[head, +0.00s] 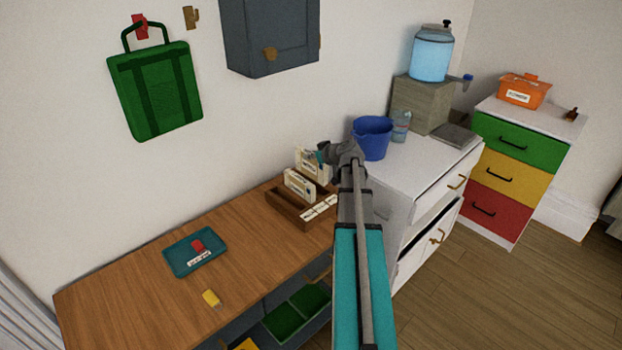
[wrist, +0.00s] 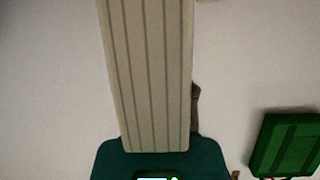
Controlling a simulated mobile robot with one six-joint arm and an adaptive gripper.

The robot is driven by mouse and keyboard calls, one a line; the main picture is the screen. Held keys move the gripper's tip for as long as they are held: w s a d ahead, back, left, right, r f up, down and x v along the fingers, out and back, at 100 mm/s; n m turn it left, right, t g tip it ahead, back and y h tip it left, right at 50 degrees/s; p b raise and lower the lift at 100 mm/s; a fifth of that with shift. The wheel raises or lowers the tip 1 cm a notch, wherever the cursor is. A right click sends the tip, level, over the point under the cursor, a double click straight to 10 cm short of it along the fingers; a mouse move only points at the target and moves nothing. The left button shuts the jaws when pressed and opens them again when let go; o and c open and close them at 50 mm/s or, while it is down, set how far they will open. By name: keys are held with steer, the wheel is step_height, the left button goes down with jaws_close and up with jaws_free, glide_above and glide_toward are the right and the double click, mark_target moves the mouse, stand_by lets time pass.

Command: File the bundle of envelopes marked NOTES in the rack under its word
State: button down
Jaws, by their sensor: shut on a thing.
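My gripper (head: 323,154) is shut on a cream bundle of envelopes (head: 309,163). In the wrist view the bundle (wrist: 147,75) shows as stacked, striped edges rising from the teal palm, with a dark finger beside it. The wooden rack (head: 273,212) stands at the right end of the wooden table, with small white word labels along its front. Another cream bundle (head: 299,185) stands in the rack, in front of and below the held one. The words are too small to read. The held bundle's lower end and its height over the rack cannot be told.
A teal tray (head: 180,261) with a red item and a yellow object (head: 211,298) lie on the wooden table (head: 130,290). A blue bucket (head: 372,138) stands on the white cabinet just right of my gripper. A green bag (head: 155,90) hangs on the wall.

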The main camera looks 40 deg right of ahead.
mark_target(313, 172)
steer(key=shift+f+b, duration=1.35)
steer(key=shift+f, duration=0.35)
steer(key=shift+f+b, duration=1.85)
steer(key=shift+f, duration=0.05)
steer(key=shift+f, duration=0.1)
steer(key=shift+c, duration=2.2)
jaws_free()
steer(key=shift+s+r+p, duration=0.35)
steer(key=shift+s+r, duration=0.1)
steer(key=shift+s, duration=0.1)
steer(key=p+v, duration=0.4)
steer(key=v, duration=0.6)
steer(key=shift+s+d+r, duration=0.1)
steer(key=shift+s, duration=0.25)
